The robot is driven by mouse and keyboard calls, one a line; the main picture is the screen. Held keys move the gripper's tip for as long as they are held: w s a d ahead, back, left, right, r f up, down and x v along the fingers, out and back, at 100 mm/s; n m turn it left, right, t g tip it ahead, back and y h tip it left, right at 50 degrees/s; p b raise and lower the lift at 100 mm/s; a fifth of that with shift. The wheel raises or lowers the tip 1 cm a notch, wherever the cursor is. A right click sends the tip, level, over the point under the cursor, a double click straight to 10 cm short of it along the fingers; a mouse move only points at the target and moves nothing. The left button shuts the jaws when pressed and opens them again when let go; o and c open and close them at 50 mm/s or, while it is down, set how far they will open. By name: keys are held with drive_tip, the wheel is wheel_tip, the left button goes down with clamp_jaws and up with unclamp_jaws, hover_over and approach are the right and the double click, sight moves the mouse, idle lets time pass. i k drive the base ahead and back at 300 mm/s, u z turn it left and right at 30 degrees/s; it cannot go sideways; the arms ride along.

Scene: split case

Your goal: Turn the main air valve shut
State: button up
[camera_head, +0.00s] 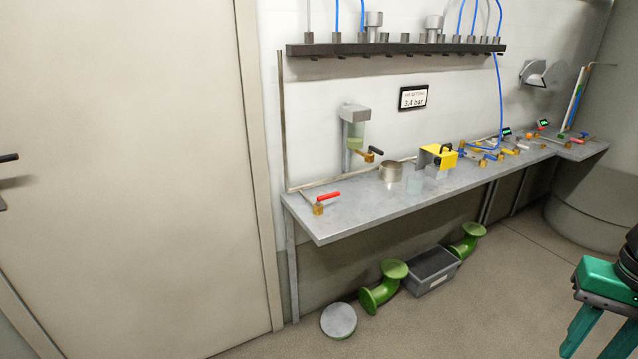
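A brass valve with a red lever (326,197) sits at the near left end of the grey workbench (335,225). The lever points right along the bench. Another brass valve with a black handle (371,154) is below a clear-bowled unit on the wall. More small valves with coloured levers (488,152) lie farther right, too small to read. No label shows which one is the main air valve. My teal gripper (598,343) is at the lower right, away from the bench, with its two fingers apart and nothing visible between them. Its fingertips are partly cut off.
A yellow-and-grey block (437,158), a metal cup (390,171) and a clear beaker (413,182) stand on the bench. Below are green pipe elbows (383,287), a grey bin (432,269) and a round disc (338,320). The floor in front is clear. A sign (413,98) reads 3.4 bar.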

sight(319, 198)
drive_tip(key=u, duration=0.2)
drive_tip(key=i, duration=1.6)
drive_tip(key=z, duration=0.25)
drive_tip(key=k, duration=0.65)
drive_tip(key=u, duration=0.45)
drive_tip(key=i, duration=0.5)
